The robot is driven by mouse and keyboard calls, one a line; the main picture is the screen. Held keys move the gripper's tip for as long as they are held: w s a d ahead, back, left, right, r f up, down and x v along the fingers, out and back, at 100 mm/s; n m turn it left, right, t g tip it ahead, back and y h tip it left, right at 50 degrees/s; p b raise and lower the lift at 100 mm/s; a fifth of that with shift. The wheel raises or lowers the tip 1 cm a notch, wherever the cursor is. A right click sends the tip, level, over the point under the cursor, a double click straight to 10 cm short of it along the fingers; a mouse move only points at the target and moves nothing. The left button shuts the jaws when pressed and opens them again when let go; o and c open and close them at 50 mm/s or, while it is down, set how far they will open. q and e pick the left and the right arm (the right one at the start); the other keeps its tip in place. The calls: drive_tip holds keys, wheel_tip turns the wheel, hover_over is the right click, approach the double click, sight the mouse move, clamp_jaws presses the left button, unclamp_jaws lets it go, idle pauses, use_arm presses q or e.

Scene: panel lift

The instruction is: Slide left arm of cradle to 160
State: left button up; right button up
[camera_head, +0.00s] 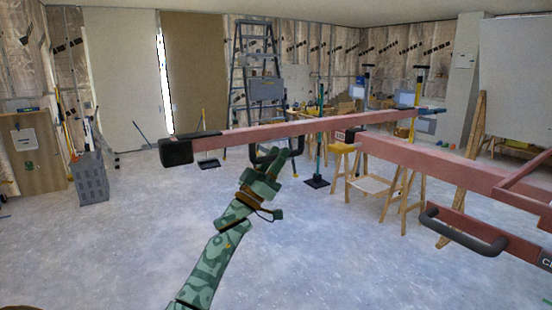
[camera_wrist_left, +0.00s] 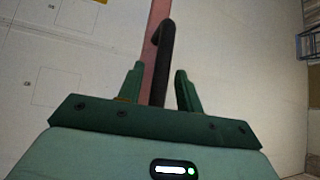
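The left arm of the cradle (camera_head: 300,129) is a long red bar with a black block at its left end. A black handle (camera_head: 254,157) hangs under the bar and also shows in the left wrist view (camera_wrist_left: 164,45). My left gripper (camera_head: 290,155) is at this handle. In the left wrist view its two green fingers (camera_wrist_left: 158,85) are apart, with the black handle between them and gaps visible. A small dark tag (camera_head: 345,136) sits by the red crossbeam (camera_head: 430,162); its marking is too small to read. My right gripper is in neither view.
A second black handle (camera_head: 465,232) is on the red frame at the right. The grey floor (camera_head: 130,250) at the left front is clear.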

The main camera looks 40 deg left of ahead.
use_arm(q)
clamp_jaws()
drive_tip(key=w+a+b, duration=0.2)
drive_tip(key=a+b, duration=0.5)
drive_tip(key=a, duration=0.2)
drive_tip(key=w+a+b, duration=0.3)
drive_tip(key=a+b, duration=0.4)
drive_tip(key=a, duration=0.3)
drive_tip(key=shift+w, duration=0.2)
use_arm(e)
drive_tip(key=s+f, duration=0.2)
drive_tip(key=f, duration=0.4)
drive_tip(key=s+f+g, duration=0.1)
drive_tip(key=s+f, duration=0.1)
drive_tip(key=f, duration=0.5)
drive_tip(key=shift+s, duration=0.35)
use_arm(q)
drive_tip(key=shift+a, duration=0.1)
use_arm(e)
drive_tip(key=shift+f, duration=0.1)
use_arm(q)
drive_tip(key=shift+o, duration=0.9)
unclamp_jaws()
